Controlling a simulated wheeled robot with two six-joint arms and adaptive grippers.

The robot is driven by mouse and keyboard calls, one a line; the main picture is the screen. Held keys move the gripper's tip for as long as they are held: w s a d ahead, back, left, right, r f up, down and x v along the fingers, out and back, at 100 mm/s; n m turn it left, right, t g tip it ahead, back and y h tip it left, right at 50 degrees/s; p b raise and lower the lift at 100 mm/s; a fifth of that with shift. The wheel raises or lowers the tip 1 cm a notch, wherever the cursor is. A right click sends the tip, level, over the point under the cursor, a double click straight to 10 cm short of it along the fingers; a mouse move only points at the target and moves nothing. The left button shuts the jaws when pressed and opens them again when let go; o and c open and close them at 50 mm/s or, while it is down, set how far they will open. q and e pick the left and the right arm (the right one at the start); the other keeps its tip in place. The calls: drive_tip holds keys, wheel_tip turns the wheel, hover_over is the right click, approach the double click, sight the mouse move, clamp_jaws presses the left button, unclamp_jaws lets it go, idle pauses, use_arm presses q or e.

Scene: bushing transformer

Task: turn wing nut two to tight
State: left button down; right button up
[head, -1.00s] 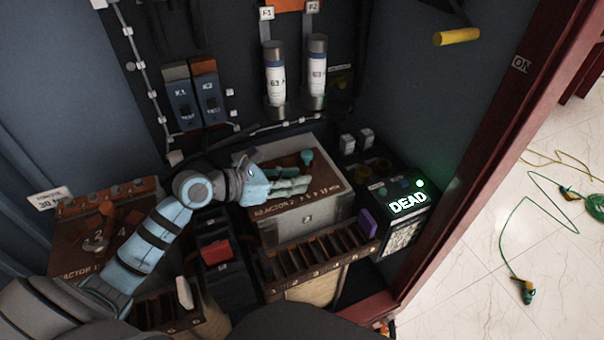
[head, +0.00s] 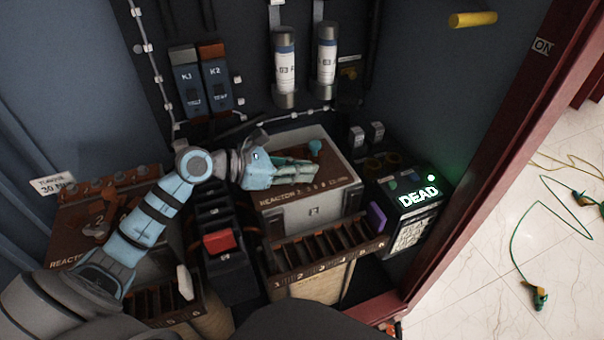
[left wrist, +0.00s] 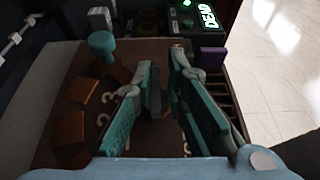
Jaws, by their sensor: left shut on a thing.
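In the head view the nut is hidden by the fingers. My right gripper is in neither view.
A teal knob (left wrist: 102,45) and copper-coloured plates (left wrist: 68,128) are on the box top. A lit DEAD display (head: 418,196) stands to the right. A slotted rack (head: 325,252) with a purple piece (head: 377,217) lies in front. Fuse cylinders (head: 285,65) hang behind.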

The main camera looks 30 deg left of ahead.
use_arm(q)
drive_tip(key=c, duration=1.8)
unclamp_jaws()
drive_tip(key=shift+w+a, duration=0.1)
drive_tip(key=shift+a, duration=0.1)
drive_tip(key=shift+o, duration=0.2)
drive_tip(key=shift+a, duration=0.1)
drive_tip(key=v, duration=0.7)
drive_tip(key=shift+f, duration=0.1)
drive_tip(key=shift+a, duration=0.1)
drive_tip(key=shift+r, duration=0.3)
